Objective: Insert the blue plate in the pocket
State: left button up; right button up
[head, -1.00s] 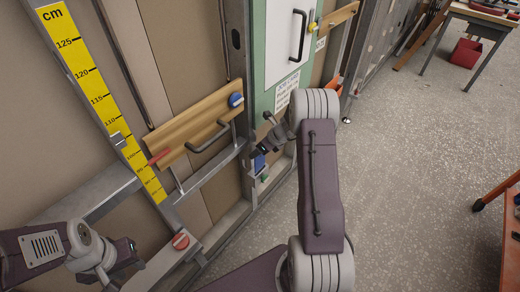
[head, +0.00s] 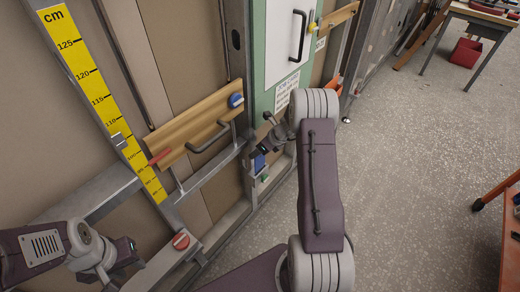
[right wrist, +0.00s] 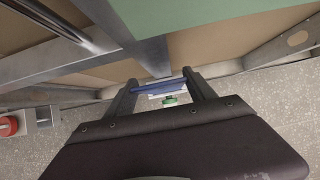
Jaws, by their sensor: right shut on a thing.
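The blue plate (head: 260,162) is low at the wall frame below the green panel. It also shows in the right wrist view (right wrist: 158,87), flat and wide between the fingers. My right gripper (right wrist: 160,88) is shut on the blue plate, which lies beside whitish edges. I cannot tell whether these edges are the pocket, or whether the plate is inside it.
A green knob (right wrist: 170,100) sits just near the plate. A wooden board (head: 190,130) with a grey handle and blue knob is on the wall. A red knob (head: 180,241) is on the lower rail. The floor (head: 410,160) at right is open.

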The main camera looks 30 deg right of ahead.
aim_at(261, 159)
jog(key=shift+r, duration=0.1)
jog(key=shift+f+b, duration=2.55)
jog(key=shift+f, duration=0.7)
dwell(0.5)
jog(key=o, duration=1.6)
jog(key=shift+r, duration=0.1)
jog(key=shift+o, duration=0.2)
jog(key=p+v, duration=0.3)
jog(key=v, duration=0.6)
jog(key=shift+s, duration=0.1)
